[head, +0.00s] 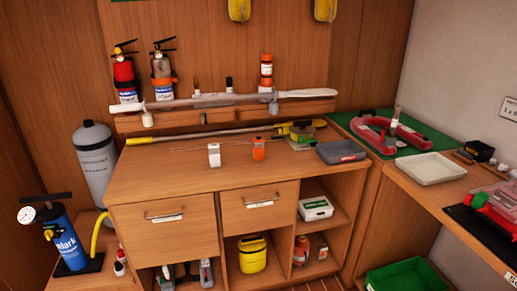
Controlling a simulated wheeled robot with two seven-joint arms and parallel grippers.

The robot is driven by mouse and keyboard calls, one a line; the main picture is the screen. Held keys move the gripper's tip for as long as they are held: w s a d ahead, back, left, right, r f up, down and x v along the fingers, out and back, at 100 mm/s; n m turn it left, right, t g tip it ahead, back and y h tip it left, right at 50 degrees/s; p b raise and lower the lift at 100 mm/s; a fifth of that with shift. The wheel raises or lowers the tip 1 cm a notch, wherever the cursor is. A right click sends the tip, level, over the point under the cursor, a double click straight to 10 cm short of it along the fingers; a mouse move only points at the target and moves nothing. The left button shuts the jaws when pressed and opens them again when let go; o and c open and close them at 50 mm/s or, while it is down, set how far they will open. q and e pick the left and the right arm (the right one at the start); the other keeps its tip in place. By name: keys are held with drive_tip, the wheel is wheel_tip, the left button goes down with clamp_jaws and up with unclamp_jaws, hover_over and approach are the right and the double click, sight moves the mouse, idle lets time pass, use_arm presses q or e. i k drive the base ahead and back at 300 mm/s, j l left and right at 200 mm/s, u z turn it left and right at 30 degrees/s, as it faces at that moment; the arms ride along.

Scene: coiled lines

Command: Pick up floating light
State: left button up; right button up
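No thing here is clearly marked as the floating light. An upright orange-and-white cylinder (266,70) stands on the back ledge behind a long white pole; it may be the light. A small orange object (258,150) stands on the cabinet top beside a small white one (214,155). Another orange-and-white object (301,250) is in the lower right cubby, partly shaded. I cannot tell which of these is the light. Neither of my grippers shows in the head view.
The white pole (190,101) runs across the ledge front. A grey cylinder (96,160) and blue pump (68,240) stand left.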

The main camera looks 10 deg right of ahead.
sight(267, 59)
drive_tip(key=i+j, duration=0.2)
drive_tip(key=i, duration=0.25)
drive_tip(key=i+j+u, duration=0.1)
drive_tip(key=i, duration=0.3)
drive_tip(key=i+j, duration=0.25)
drive_tip(key=i, duration=0.2)
drive_tip(key=i+j+u, duration=0.1)
drive_tip(key=i, duration=0.35)
drive_tip(key=j, duration=0.1)
